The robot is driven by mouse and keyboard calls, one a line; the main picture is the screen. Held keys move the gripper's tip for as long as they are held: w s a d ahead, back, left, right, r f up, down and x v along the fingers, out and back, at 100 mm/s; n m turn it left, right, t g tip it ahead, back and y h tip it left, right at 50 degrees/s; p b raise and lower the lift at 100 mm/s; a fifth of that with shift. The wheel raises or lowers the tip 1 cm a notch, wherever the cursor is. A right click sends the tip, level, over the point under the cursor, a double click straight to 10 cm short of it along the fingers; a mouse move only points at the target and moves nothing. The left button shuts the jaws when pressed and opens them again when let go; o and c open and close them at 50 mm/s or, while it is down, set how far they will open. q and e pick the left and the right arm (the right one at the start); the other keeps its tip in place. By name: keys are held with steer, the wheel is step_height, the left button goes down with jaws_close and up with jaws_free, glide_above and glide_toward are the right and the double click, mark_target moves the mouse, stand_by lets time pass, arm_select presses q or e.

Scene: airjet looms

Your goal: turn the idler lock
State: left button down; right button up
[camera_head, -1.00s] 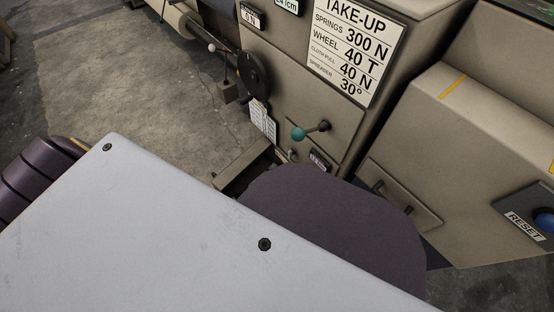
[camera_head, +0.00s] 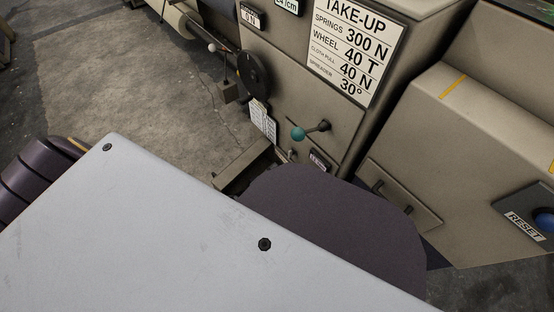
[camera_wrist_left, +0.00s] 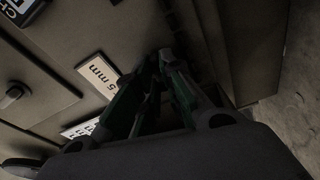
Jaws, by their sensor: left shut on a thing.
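My left gripper (camera_wrist_left: 165,62) shows in the left wrist view, its dark green fingers close together against the beige machine face. It is shut on a small part beside a white "5 mm" label (camera_wrist_left: 98,75). That part is mostly hidden by the fingers and shadow; by its place it looks to be the idler lock, but its angle cannot be read. In the head view the left gripper is hidden behind a large grey plate and a dark rounded shape. My right gripper is in neither view.
The take-up panel (camera_head: 357,45) stands at the top of the head view. A teal ball-ended lever (camera_head: 298,134) sticks out below it. A black handwheel (camera_head: 254,75) is to its left, and a blue reset button (camera_head: 544,222) at far right. Floor (camera_head: 110,85) is open at left.

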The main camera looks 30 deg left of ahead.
arm_select(q)
steer(key=c, duration=1.6)
jaws_free()
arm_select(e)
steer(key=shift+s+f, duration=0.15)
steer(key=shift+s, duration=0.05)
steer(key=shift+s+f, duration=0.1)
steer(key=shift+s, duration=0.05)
arm_select(q)
steer(key=shift+s, duration=0.1)
steer(key=shift+v, duration=0.85)
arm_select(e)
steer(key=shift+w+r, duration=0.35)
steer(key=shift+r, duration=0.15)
